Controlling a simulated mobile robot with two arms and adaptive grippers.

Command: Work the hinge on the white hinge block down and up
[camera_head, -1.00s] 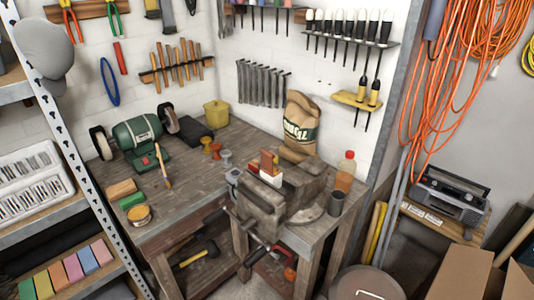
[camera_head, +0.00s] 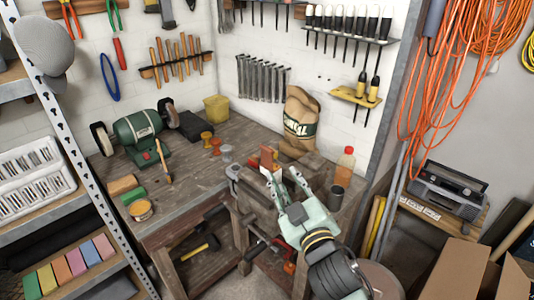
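The hinge block shows in the head view as a small white block in the grey vise (camera_head: 262,196) on the workbench, with a reddish-brown upright hinge part (camera_head: 267,157) on top. Most of the white body is now hidden behind my gripper. My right gripper (camera_head: 280,173) comes in from the lower right, over the vise. Its two pale green fingers are spread apart, with nothing seen between them. The fingertips are close to the hinge part; I cannot tell whether they touch it. My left gripper is not in view.
A paper bag (camera_head: 301,122), an orange bottle (camera_head: 345,168) and a dark cup (camera_head: 335,197) stand close around the vise. A green bench grinder (camera_head: 137,132) stands on the left of the bench. The bench front middle (camera_head: 190,195) is clear.

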